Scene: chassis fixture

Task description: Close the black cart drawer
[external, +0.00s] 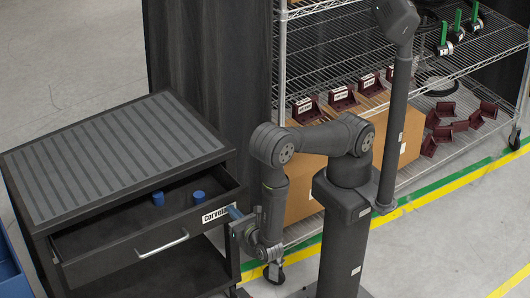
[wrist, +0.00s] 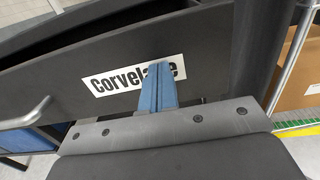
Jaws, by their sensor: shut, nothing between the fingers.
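The black cart (external: 30,165) stands at the left in the external view with its top drawer (external: 120,246) pulled out. Two blue cylinders (external: 158,198) (external: 199,196) lie in the drawer. The drawer front has a silver handle (external: 162,244) and a white label (external: 214,214) near its right end. My gripper (external: 234,212) is shut and empty at that right end. In the wrist view its blue fingers (wrist: 157,88) overlap the label (wrist: 110,83) and hide some of its letters. I cannot tell whether the fingertips touch the drawer front (wrist: 60,70).
A wire shelf rack (external: 450,60) with maroon brackets (external: 342,97) stands behind my arm. A cardboard box (external: 410,130) sits on its lower shelf. A blue bin (external: 8,270) is at the far left. Open floor lies at the right.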

